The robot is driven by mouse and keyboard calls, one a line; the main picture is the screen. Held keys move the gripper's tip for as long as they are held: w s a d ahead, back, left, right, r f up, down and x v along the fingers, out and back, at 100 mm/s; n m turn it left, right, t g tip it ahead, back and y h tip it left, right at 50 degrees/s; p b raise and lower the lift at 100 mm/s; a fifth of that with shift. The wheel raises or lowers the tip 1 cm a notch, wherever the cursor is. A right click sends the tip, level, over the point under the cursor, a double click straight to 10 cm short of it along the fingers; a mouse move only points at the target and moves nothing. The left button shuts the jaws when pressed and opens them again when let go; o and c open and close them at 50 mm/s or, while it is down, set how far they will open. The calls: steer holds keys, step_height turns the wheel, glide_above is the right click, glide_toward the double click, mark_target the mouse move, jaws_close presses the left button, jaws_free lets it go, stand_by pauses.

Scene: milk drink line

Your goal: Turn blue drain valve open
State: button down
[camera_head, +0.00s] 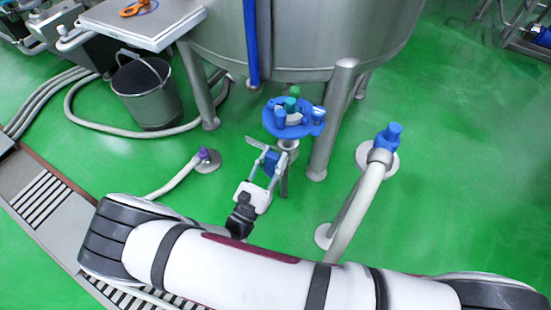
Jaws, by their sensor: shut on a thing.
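My gripper (271,151) is at the middle of the view, below the steel tank, with its fingers pointing up and away from me. It is shut on a small blue part (271,165), which looks like the handle of the blue drain valve. The fingers cover part of it, so its angle and whether the valve is open cannot be told. A thin steel post stands just right of the gripper.
A blue round holder (313,129) with several coloured pieces stands just above my gripper. Tank legs (328,135) stand close by. A blue-capped hose fitting (389,137) is at right, a purple-capped one (204,155) at left. A bucket (148,95) stands further left. Green floor is clear at right.

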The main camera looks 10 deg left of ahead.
steer(key=shift+a+n+y, duration=0.15)
steer(key=shift+n+y, duration=0.15)
steer(key=c, duration=1.2)
jaws_free()
steer(key=shift+o, duration=0.2)
steer(key=shift+s+f, duration=0.1)
steer(key=v, duration=0.7)
steer(key=shift+s+a+f, duration=0.1)
steer(key=shift+s, duration=0.05)
